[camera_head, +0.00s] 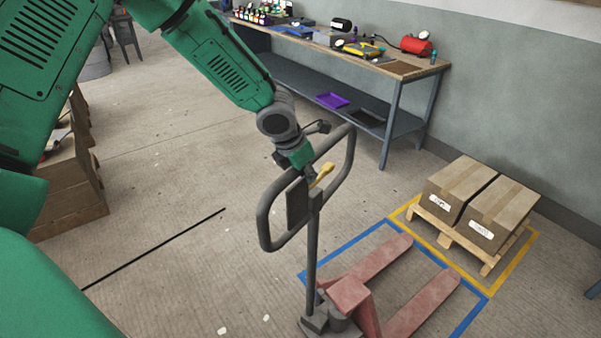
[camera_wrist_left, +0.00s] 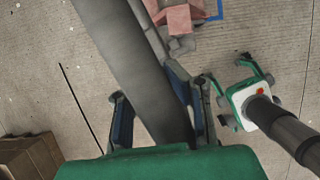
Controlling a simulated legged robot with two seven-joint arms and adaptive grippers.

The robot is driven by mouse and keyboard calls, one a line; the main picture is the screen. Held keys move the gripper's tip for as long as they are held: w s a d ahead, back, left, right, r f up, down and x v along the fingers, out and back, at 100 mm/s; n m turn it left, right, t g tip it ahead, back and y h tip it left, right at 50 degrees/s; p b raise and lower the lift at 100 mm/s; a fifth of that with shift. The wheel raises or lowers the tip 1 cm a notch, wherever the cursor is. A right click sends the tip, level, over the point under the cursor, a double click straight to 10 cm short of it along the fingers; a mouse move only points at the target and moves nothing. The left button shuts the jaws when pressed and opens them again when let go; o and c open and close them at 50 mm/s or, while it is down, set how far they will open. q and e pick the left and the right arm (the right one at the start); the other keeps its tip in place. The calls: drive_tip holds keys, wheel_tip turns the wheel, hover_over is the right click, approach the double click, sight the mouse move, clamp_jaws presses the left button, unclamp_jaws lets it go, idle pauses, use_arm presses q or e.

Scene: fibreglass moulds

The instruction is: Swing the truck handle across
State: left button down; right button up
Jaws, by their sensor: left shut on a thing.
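The truck handle is a dark grey loop (camera_head: 263,222) on an upright post, with a yellow lever (camera_head: 321,176) near its middle. My left gripper (camera_head: 299,167) is at the upper left part of the loop. In the left wrist view the grey handle bar (camera_wrist_left: 160,95) runs between the two fingers of my left gripper (camera_wrist_left: 160,112), which is shut on it. The fingertips are partly hidden in the head view. The truck's red forks (camera_head: 425,305) lie on the floor.
Two cardboard boxes (camera_head: 465,188) stand on a wooden pallet inside a yellow floor outline. A blue outline (camera_head: 352,240) lies around the forks. A workbench (camera_head: 395,72) with tools stands along the wall. Brown boxes (camera_head: 70,195) are at the left. Floor between is mostly clear.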

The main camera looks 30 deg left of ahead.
use_arm(q)
drive_tip(key=shift+w+d+r, duration=0.1)
drive_tip(key=shift+w, duration=0.1)
use_arm(e)
drive_tip(key=shift+a, duration=0.6)
use_arm(q)
drive_tip(key=shift+d, duration=0.1)
use_arm(e)
drive_tip(key=shift+d, duration=0.1)
